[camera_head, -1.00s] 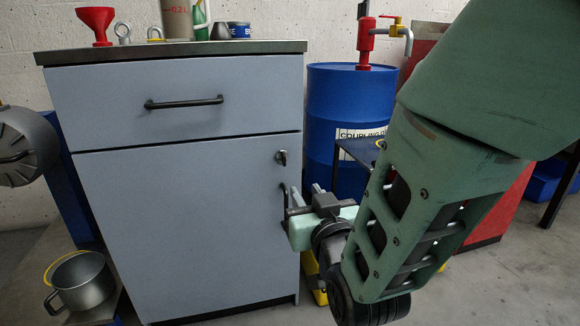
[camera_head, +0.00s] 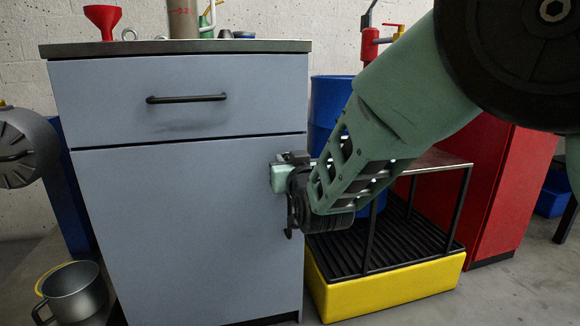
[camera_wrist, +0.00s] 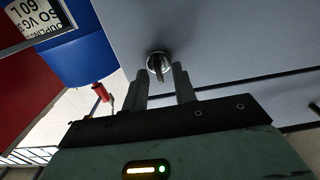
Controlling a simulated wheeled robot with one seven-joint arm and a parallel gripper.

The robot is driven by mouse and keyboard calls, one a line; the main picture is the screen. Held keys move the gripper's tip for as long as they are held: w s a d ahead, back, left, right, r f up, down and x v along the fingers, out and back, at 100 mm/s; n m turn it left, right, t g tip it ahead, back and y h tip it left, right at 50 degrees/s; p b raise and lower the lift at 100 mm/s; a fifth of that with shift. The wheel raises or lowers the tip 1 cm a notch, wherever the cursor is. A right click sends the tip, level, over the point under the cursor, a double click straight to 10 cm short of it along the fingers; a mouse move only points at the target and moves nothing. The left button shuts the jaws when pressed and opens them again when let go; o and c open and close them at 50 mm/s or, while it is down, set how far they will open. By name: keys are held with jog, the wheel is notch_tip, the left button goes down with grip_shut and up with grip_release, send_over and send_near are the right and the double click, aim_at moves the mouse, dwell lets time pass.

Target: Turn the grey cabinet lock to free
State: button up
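The grey cabinet (camera_head: 180,220) fills the left and middle of the head view, with its drawer and door closed. Its lock (camera_wrist: 158,62) shows in the wrist view as a round silver face with a small turn piece pointing toward my gripper. In the head view the lock is hidden behind my gripper (camera_head: 280,165), which is at the door's upper right edge. In the wrist view my gripper (camera_wrist: 161,74) is open, with one finger on each side of the turn piece. I cannot tell whether the fingers touch it.
The door's dark handle (camera_head: 289,228) is just below my gripper, mostly hidden. A blue drum (camera_head: 325,100), a yellow tray with a black grate (camera_head: 390,292) and a red cabinet (camera_head: 515,190) stand to the right. A metal pot (camera_head: 75,290) is at lower left.

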jog(key=shift+c, duration=0.4)
grip_shut()
jog(key=m, duration=0.4)
jog(key=shift+w+d+m+b, duration=0.1)
jog(key=shift+d+m+b, duration=0.1)
jog(key=shift+m+b, duration=0.15)
jog(key=m+b, duration=0.2)
jog(key=m, duration=0.2)
jog(key=m+b, duration=0.2)
jog(key=m, duration=0.2)
jog(key=m+b, duration=0.1)
jog(key=m, duration=0.4)
jog(key=shift+d+f+b, duration=0.15)
jog(key=shift+f+b, duration=0.25)
jog(key=shift+m, duration=0.25)
